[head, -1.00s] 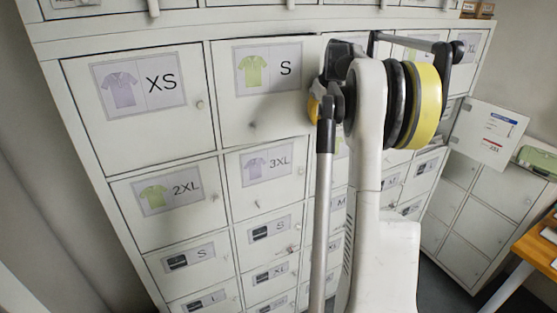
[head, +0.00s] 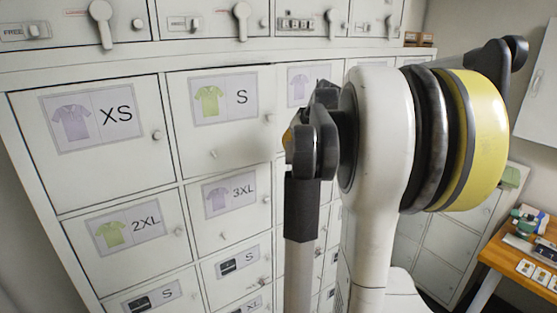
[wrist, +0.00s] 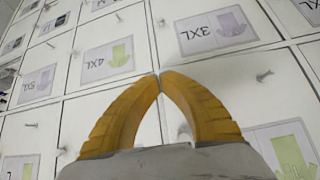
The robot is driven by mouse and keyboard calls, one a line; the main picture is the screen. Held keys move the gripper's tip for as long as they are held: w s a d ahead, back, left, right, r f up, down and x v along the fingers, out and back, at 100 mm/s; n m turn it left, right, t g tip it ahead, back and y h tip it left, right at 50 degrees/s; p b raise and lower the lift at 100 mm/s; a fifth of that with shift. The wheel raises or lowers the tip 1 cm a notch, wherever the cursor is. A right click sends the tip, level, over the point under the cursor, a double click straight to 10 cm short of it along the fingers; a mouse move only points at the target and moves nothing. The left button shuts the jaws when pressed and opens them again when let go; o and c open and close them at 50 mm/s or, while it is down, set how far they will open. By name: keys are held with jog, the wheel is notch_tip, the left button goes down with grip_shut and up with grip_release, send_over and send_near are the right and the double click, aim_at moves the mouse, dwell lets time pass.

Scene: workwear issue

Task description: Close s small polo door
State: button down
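The small polo door (head: 245,135) is a white locker door with a green shirt and the letter S on its label. In the head view it is right of the XS door and above the 3XL door. Its right edge looks slightly out from the cabinet front, with a shadow along its lower edge. My gripper (wrist: 158,75) has yellow fingers with tips together and nothing visible between them. It is in front of the locker doors; I cannot tell if it touches one. My arm hides most of it in the head view. A green shirt label (wrist: 290,150) shows lower right in the wrist view.
Neighbouring doors are XS (head: 145,160), 2XL (head: 160,250) and 3XL (head: 240,222), each with a small protruding knob. Compartments with handles (head: 242,22) run above. A wooden table (head: 510,262) with items stands at the right. Grey cabinets stand behind it.

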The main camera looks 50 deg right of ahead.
jog(key=w+d+f+t+p, duration=0.1)
jog(key=w+d+f+p, duration=0.1)
jog(key=w+f, duration=0.6)
jog(key=shift+d+f+h, duration=0.35)
jog(key=shift+d+h, duration=0.05)
jog(key=shift+d, duration=0.35)
jog(key=shift+w, duration=0.2)
